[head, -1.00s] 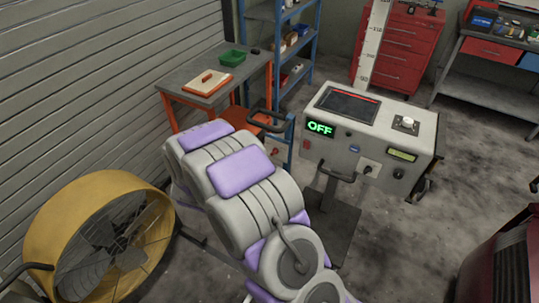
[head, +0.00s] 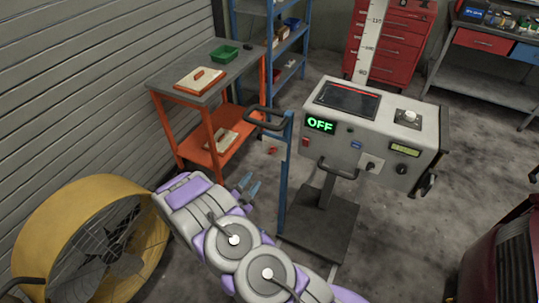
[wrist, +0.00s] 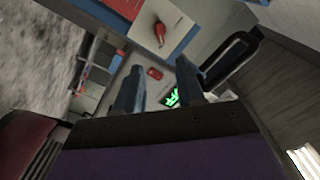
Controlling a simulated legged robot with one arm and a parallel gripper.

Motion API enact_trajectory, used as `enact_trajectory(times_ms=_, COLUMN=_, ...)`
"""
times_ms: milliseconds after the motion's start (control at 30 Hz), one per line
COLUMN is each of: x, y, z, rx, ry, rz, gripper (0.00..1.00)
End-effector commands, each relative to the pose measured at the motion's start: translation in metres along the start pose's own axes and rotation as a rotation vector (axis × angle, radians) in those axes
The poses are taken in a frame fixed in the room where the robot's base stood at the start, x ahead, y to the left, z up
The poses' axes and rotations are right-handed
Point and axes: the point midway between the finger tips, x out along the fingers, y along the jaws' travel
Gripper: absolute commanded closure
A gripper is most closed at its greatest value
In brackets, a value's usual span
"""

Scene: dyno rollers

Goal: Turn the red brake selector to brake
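The red brake selector (head: 273,150) is a small red knob on a pale plate, mounted on the blue post (head: 285,190) left of the console. In the wrist view the red selector (wrist: 160,32) shows on its plate at top centre, beyond the fingertips. My gripper (head: 250,187) is left of the post and lower in the picture than the selector. In the wrist view its two fingers (wrist: 158,86) stand apart with nothing between them. Any lettering on the plate is too small to read.
The grey console (head: 345,135) with a green OFF display (head: 321,124) stands right of the post. A black handle (head: 268,120) juts out above the selector. An orange cart (head: 208,140) is behind to the left, and a yellow drum fan (head: 60,225) stands at left.

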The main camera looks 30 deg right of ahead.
Motion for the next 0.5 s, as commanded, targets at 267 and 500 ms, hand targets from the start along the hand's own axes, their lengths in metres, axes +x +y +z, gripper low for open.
enact_trajectory(times_ms=267, x=0.041, y=0.001, z=0.000, rx=0.001, ry=0.004, rz=0.002, gripper=0.62)
enact_trajectory(times_ms=500, x=0.076, y=0.001, z=0.001, rx=-0.001, ry=0.002, rz=0.003, gripper=0.62)
